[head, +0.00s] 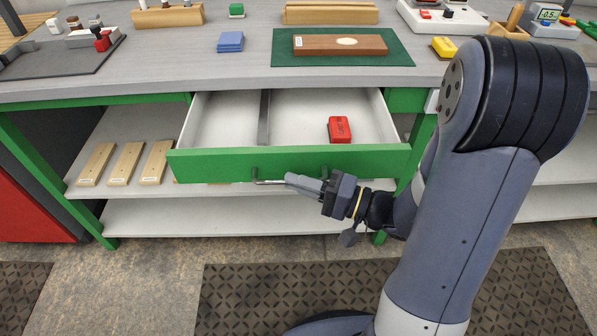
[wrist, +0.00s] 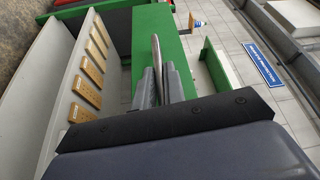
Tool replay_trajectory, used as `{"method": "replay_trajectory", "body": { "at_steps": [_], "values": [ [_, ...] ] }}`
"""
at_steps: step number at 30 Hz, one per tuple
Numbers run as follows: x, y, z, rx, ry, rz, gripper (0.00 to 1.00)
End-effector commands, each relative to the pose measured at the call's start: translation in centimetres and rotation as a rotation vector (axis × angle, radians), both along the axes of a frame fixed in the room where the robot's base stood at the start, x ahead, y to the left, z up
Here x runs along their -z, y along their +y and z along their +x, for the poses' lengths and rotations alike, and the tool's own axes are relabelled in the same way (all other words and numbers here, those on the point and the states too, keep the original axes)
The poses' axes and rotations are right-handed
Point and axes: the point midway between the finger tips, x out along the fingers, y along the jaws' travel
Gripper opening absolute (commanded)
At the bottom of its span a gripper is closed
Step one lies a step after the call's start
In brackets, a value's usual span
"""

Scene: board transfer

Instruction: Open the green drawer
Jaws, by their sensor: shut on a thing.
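The green drawer (head: 225,165) stands pulled out from under the grey bench top in the head view. Its white inside shows, with a grey divider (head: 264,118) and a red box (head: 339,129) to the right of it. My gripper (head: 290,180) is at the drawer's front, shut on the bar handle (head: 268,182). In the wrist view the green drawer front (wrist: 152,38) lies just beyond my gripper's fingers (wrist: 160,85), which are close together around the metal bar. The fingers hide part of the handle.
On the bench top are a wooden board (head: 325,50) on a green mat (head: 293,62), blue blocks (head: 230,41) and a yellow block (head: 444,47). Several wooden boards lie on the shelf (head: 88,190) below, at left. The floor in front holds a dark mat (head: 270,290).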

Motion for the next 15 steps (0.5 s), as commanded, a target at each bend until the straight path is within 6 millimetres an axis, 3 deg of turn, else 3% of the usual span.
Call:
{"method": "replay_trajectory", "body": {
  "at_steps": [6, 15],
  "values": [
    [0.3, 0.1, -2.9, 0.003, 0.003, -0.003, 0.0],
    [0.1, 0.1, -4.0, 0.001, 0.003, -0.002, 0.0]
  ]
}}
